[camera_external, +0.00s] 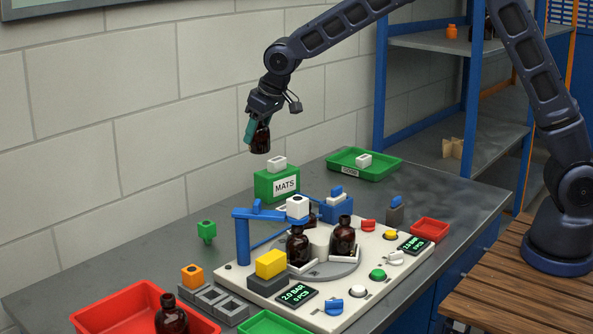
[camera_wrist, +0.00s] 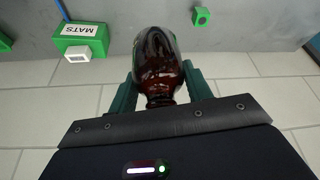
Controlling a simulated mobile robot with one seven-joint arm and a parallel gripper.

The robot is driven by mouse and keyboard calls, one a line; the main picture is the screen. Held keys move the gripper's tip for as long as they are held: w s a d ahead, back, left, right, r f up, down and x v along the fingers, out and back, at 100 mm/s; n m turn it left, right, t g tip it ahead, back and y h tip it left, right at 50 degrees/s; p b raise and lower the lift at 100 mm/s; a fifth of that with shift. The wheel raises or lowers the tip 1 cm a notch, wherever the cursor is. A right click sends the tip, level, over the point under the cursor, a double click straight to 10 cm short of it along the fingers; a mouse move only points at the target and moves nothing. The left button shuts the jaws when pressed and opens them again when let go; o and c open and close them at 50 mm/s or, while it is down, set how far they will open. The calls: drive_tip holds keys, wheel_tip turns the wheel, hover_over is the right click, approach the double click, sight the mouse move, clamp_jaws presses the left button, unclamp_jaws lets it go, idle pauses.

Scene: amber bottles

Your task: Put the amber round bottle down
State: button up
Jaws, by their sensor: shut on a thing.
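My gripper (camera_external: 256,129) is shut on an amber round bottle (camera_external: 260,140) and holds it in the air above the back of the grey table (camera_external: 440,190), left of and above the green MATS box. In the wrist view the bottle (camera_wrist: 160,65) sits between the two green fingers of my gripper (camera_wrist: 160,88), its neck toward the palm. Two more amber bottles (camera_external: 298,246) (camera_external: 343,238) stand on the round grey plate of the white fixture board, and part of another shows behind them. One more amber bottle (camera_external: 171,318) stands in the red tray at the front left.
The green MATS box (camera_external: 277,184) stands below my gripper, near the wall. A green tray (camera_external: 383,166) holds a white block at the back. The white board (camera_external: 385,265) carries buttons, displays and a blue frame (camera_external: 242,240). A red tray (camera_external: 90,318) is front left. Bare table lies left of the green block (camera_external: 206,231).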

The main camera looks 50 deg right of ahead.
drive_tip(key=s+a+n+y, duration=0.15)
drive_tip(key=s+a, duration=0.35)
drive_tip(key=a, duration=0.5)
drive_tip(key=s+a+n+g, duration=0.15)
drive_tip(key=s+a, duration=0.35)
drive_tip(key=a, duration=0.6)
drive_tip(key=s+a+n+y, duration=0.15)
drive_tip(key=s+a, duration=0.35)
drive_tip(key=a, duration=0.5)
drive_tip(key=shift+t+h, duration=0.25)
drive_tip(key=shift+h, duration=0.25)
drive_tip(key=f, duration=1.9)
drive_tip(key=shift+w+a, duration=0.2)
drive_tip(key=shift+w, duration=0.05)
drive_tip(key=shift+f, duration=0.55)
drive_tip(key=o, duration=1)
drive_tip(key=shift+r, duration=0.25)
drive_tip(key=v, duration=1.2)
drive_tip(key=shift+r, duration=0.35)
